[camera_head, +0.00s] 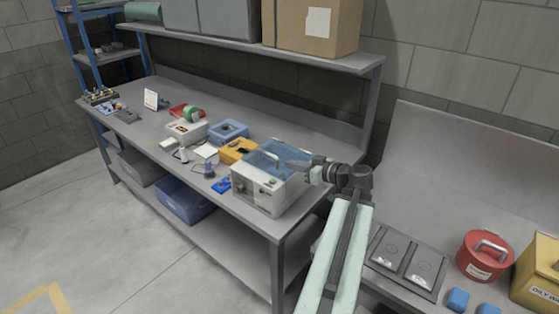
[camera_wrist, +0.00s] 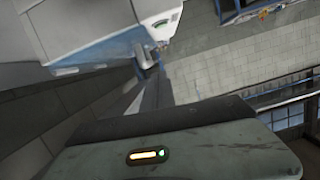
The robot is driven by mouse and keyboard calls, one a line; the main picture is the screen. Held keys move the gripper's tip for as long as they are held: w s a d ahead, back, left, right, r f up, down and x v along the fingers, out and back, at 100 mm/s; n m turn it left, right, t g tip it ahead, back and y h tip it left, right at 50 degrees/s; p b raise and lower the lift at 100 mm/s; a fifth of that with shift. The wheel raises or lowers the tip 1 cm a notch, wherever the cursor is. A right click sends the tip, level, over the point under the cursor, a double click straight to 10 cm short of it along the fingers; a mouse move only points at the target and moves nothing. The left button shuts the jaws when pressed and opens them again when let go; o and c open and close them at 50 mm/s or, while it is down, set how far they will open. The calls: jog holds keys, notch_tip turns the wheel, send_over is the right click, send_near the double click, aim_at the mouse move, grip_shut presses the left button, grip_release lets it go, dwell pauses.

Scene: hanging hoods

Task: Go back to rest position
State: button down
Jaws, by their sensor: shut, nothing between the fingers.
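My gripper (camera_head: 288,162) is at the end of my outstretched arm, beside and in front of the blue see-through hood (camera_head: 268,158) of a white box-shaped machine (camera_head: 262,190) in the head view. Its fingers look shut and empty. I cannot tell whether they touch the hood. In the wrist view a white body with a blue part (camera_wrist: 105,48) fills the upper left, tilted. The fingertips are not clear in the wrist view.
The machine stands at the right end of a grey bench (camera_head: 150,130) with several small devices. A shelf (camera_head: 250,45) above carries boxes. On the right surface are a red can (camera_head: 484,256), a yellow box (camera_head: 538,270) and dark plates (camera_head: 408,258). The floor at left is clear.

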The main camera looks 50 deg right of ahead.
jog(key=shift+v, duration=1.15)
